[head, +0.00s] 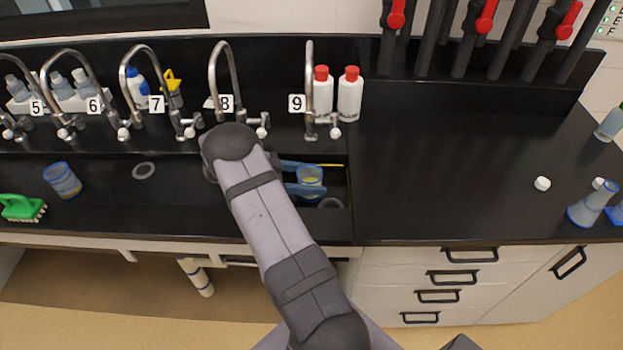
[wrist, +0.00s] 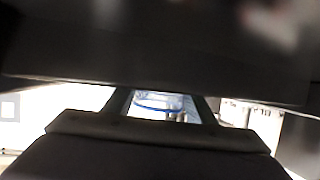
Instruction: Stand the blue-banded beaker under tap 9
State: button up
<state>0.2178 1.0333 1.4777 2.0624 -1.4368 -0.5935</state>
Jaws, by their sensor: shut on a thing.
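A clear beaker with blue at its rim (head: 310,174) is between the blue fingers of my gripper (head: 308,178), low in or over the sink basin at the right. In the wrist view the clear beaker wall with a blue band (wrist: 158,103) shows between the dark fingers (wrist: 162,106). My gripper is shut on it. Tap 9 (head: 309,85) stands behind the beaker, roughly in line with it in the picture. The beaker looks upright; whether its base touches the basin floor is hidden. Another blue-rimmed beaker (head: 62,180) stands far left.
Two white red-capped bottles (head: 349,95) stand right of tap 9. Tap 8 (head: 225,80) is to the left, close to my arm. A drain (head: 330,203) lies near the beaker. A green brush (head: 22,207) lies far left. The counter at right is mostly clear.

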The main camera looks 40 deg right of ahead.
jog(key=o, duration=1.1)
jog(key=shift+s+f, duration=0.1)
jog(key=shift+r+p, duration=0.3)
jog(key=shift+r, duration=0.15)
jog(key=b+v, duration=0.4)
jog(key=v, duration=0.8)
jog(key=shift+r, duration=0.15)
